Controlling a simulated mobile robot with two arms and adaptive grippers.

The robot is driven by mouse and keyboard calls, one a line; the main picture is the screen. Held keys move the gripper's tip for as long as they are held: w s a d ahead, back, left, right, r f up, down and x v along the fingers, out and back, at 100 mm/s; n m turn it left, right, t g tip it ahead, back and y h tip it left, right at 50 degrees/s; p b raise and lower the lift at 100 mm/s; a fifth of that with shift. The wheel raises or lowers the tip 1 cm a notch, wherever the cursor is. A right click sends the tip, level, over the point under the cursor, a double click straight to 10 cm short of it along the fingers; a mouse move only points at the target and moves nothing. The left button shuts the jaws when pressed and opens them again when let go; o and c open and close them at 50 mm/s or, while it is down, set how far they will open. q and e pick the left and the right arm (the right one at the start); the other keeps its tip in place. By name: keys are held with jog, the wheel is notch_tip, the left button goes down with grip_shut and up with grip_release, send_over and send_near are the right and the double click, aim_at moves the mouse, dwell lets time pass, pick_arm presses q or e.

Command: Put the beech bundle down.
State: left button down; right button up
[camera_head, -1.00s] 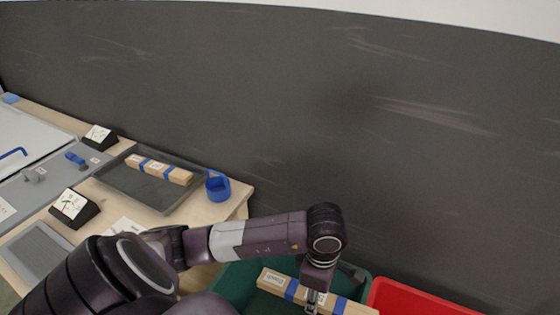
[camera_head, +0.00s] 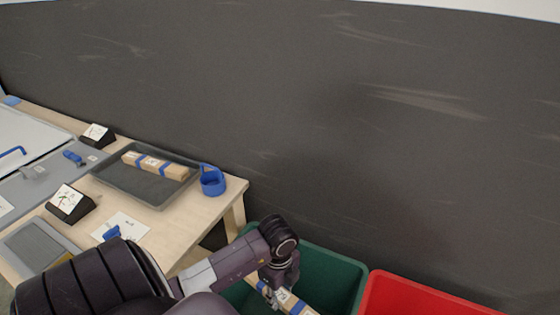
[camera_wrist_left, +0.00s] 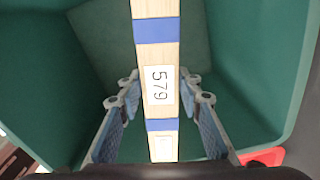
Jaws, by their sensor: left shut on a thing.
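The beech bundle (camera_head: 295,303), a pale wood bar with blue bands, is held by my left gripper (camera_head: 272,294) over the green bin (camera_head: 345,285). In the left wrist view the bundle (camera_wrist_left: 157,60) runs lengthwise between the fingers of my left gripper (camera_wrist_left: 158,98), with a white label reading 579. The green bin's walls and floor (camera_wrist_left: 50,70) surround it in that view. How far the bundle is above the bin floor I cannot tell. My right gripper is not in view.
A red bin (camera_head: 420,298) stands right of the green bin. On the wooden table (camera_head: 195,225) at left are a dark tray (camera_head: 125,183) with a similar banded bundle (camera_head: 155,165), a blue holder (camera_head: 212,181) and black label stands (camera_head: 72,205). A dark wall stands behind.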

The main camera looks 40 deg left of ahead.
pick_arm(q)
jog(key=f+n+b, duration=0.1)
jog(key=f+b, duration=0.1)
jog(key=f, duration=0.6)
jog(key=f+n+b, duration=0.1)
jog(key=f, duration=0.7)
jog(key=f+b, duration=0.2)
jog(key=f, duration=0.6)
jog(key=shift+a+f+n+b, duration=0.3)
jog(key=shift+f+n+b, duration=0.05)
jog(key=shift+n, duration=0.05)
jog(key=shift+f, duration=0.3)
jog(key=f, duration=0.3)
jog(key=shift+s+b, duration=0.35)
jog(key=shift+b, duration=0.05)
jog(key=shift+f, duration=0.3)
jog(key=shift+a+f, duration=0.1)
jog(key=shift+a, duration=0.05)
jog(key=shift+w+f+b, duration=0.1)
jog(key=shift+f+b, duration=0.2)
jog(key=c, duration=1.4)
grip_release()
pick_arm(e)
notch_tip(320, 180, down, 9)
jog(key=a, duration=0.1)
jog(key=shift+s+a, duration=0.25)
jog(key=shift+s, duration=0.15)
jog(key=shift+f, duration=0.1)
